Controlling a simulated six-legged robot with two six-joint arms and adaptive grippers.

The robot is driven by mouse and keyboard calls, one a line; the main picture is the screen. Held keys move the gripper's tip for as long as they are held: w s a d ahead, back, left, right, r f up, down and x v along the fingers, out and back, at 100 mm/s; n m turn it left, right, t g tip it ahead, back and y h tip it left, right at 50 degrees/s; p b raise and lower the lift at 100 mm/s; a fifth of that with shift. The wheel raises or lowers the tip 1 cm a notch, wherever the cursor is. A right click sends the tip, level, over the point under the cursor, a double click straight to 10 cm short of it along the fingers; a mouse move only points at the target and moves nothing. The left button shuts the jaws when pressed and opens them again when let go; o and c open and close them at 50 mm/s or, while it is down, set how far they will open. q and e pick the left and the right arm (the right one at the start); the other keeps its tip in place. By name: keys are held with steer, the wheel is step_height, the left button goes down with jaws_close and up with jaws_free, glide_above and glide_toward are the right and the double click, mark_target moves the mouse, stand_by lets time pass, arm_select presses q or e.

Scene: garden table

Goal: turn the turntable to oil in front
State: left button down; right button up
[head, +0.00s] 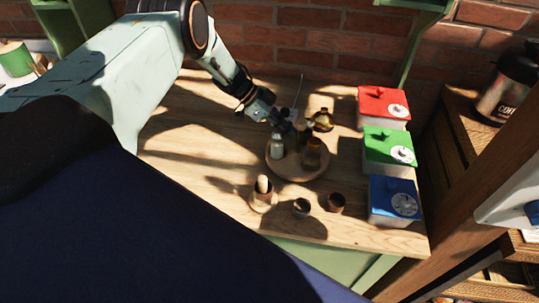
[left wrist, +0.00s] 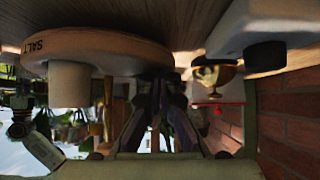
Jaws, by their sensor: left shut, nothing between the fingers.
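The turntable (head: 296,174), a round wooden disc, stands on the table in the head view. A pale shaker (head: 277,150) stands on its left and an amber-brown bottle (head: 312,154) on its right. In the left wrist view, which is upside down, the turntable's rim (left wrist: 100,42) reads SALT, beside a pale cylinder (left wrist: 69,84). My left gripper (head: 288,126) is shut and empty at the turntable's far side; its fingers (left wrist: 158,88) show close to the rim. I cannot tell whether they touch it. No oil label is readable. My right gripper is out of view.
A brass cup (head: 322,121) stands just behind the turntable. Red (head: 383,104), green (head: 386,147) and blue (head: 393,200) boxes line the right edge. Brick wall (head: 300,45) behind.

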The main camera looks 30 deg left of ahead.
arm_select(q)
steer(key=shift+w+d, duration=0.85)
steer(key=shift+d, duration=0.05)
steer(key=b, duration=0.1)
steer(key=d+m+b, duration=0.1)
steer(key=b, duration=0.1)
steer(key=shift+w+f+g, duration=0.15)
steer(key=shift+w+g, duration=0.2)
steer(key=shift+g, duration=0.05)
steer(key=shift+w+d+m+b, duration=0.15)
steer(key=shift+d+m+b, duration=0.15)
steer(key=shift+d+m, duration=0.15)
steer(key=shift+w+d+m+g+h+b, duration=0.25)
steer(key=shift+d+m+g+b, duration=0.35)
steer(key=shift+b, duration=0.7)
steer(key=shift+s, duration=0.1)
steer(key=shift+r, duration=0.2)
